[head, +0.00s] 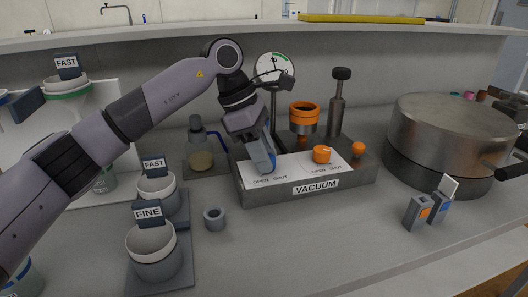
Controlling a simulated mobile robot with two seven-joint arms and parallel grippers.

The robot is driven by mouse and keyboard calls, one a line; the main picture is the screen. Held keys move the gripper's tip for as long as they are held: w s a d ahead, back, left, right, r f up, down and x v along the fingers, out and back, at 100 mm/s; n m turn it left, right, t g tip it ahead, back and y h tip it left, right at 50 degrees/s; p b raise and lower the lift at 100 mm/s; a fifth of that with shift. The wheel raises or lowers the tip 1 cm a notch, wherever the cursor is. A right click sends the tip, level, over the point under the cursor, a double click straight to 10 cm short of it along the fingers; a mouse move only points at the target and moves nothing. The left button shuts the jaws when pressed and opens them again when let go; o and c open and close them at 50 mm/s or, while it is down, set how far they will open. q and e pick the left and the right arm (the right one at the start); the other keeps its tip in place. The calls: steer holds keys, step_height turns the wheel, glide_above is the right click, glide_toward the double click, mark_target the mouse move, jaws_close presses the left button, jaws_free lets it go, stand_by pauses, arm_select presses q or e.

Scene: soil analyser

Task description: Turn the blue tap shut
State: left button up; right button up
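The grey vacuum block (352,182) stands mid-bench with a white top marked OPEN and SHUT in two places. My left gripper (266,166) reaches down onto the left set of marks, its fingers at the panel. A small bit of blue shows at the fingertips. The blue tap is mostly or wholly hidden there, so its angle and whether the fingers grip it cannot be told. An orange tap (321,154) sits at the right set of marks, apart from my gripper. My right gripper is not in view.
A dial gauge (275,67) and an orange-rimmed cup (304,116) stand behind the block. A large metal drum (455,130) is at right, with two small grey pieces before it. Cups marked FAST (156,188) and FINE (152,244) are at left.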

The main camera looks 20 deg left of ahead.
arm_select(q)
steer(key=n+t, duration=0.1)
steer(key=n, duration=0.2)
steer(key=shift+n, duration=0.4)
steer(key=n+t, duration=0.1)
steer(key=n, duration=0.1)
steer(key=n+t+y+b, duration=0.1)
steer(key=n, duration=0.1)
steer(key=shift+s+d+n+y+b, duration=0.1)
steer(key=shift+s+n+y+b, duration=0.05)
steer(key=shift+n+y+b, duration=0.15)
steer(key=n+y+b, duration=0.1)
steer(key=n, duration=0.4)
steer(key=shift+d+t+y+b, duration=0.1)
steer(key=shift+t+y+b, duration=0.25)
steer(key=shift+t+y, duration=0.05)
steer(key=shift+n+y+b, duration=0.55)
steer(key=shift+n+y, duration=0.25)
steer(key=shift+n, duration=1.4)
steer(key=o, duration=1)
steer(key=shift+o, duration=0.2)
steer(key=shift+r, duration=0.1)
